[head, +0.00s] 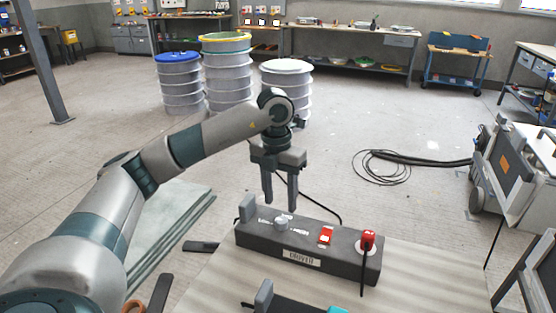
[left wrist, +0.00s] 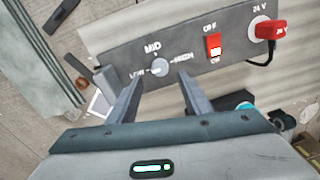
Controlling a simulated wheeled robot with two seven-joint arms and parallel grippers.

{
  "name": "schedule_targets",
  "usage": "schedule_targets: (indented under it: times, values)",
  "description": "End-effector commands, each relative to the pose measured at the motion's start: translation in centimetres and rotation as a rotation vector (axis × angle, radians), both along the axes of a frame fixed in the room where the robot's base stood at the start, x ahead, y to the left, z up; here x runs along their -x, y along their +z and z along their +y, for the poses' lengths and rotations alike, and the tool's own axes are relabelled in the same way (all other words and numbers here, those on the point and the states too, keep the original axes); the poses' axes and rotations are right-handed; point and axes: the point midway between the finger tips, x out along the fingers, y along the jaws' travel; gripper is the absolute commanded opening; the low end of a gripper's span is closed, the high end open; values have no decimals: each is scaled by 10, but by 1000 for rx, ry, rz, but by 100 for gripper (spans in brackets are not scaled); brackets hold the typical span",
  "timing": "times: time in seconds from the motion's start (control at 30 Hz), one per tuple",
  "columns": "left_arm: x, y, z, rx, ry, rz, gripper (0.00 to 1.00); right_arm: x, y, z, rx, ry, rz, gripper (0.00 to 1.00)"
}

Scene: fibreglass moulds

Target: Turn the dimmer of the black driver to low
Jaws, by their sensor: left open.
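The black driver (head: 308,258) is a long dark box on the table. Its dimmer is a small grey round knob (head: 282,223) on the top face. In the left wrist view the knob (left wrist: 160,68) has LOW to its left, MID above and HIGH to its right; I cannot tell clearly where it points. My left gripper (head: 280,204) points down just above the knob, open and empty. In the left wrist view its fingertips (left wrist: 160,78) lie on either side of the knob; contact is not visible. My right gripper is not in view.
The driver also carries a red switch (head: 326,236) and a red 24 V plug (head: 368,239) with a black cable. A grey upright piece (head: 246,207) stands at its left end. Another dark item with a grey upright part (head: 264,296) lies nearer. The table (head: 430,280) is clear at right.

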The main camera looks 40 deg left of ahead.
Motion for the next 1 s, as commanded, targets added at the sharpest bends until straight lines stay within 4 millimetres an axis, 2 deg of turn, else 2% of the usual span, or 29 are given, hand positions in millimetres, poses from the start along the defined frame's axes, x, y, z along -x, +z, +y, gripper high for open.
schedule_targets:
  times: [0.03, 0.33, 0.5, 0.7, 1.0]
  values:
    - [-1, 12, 1, 0, 0, -4, 46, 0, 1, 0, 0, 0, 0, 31]
    - [-1, 74, 5, 0, 1, -4, 46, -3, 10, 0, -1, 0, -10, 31]
    - [0, 99, 6, 0, 0, -3, 46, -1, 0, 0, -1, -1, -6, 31]
    - [0, 112, 6, 0, 0, -1, 46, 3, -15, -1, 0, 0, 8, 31]
    - [0, 114, 7, 0, 0, 0, 46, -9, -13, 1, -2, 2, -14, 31]
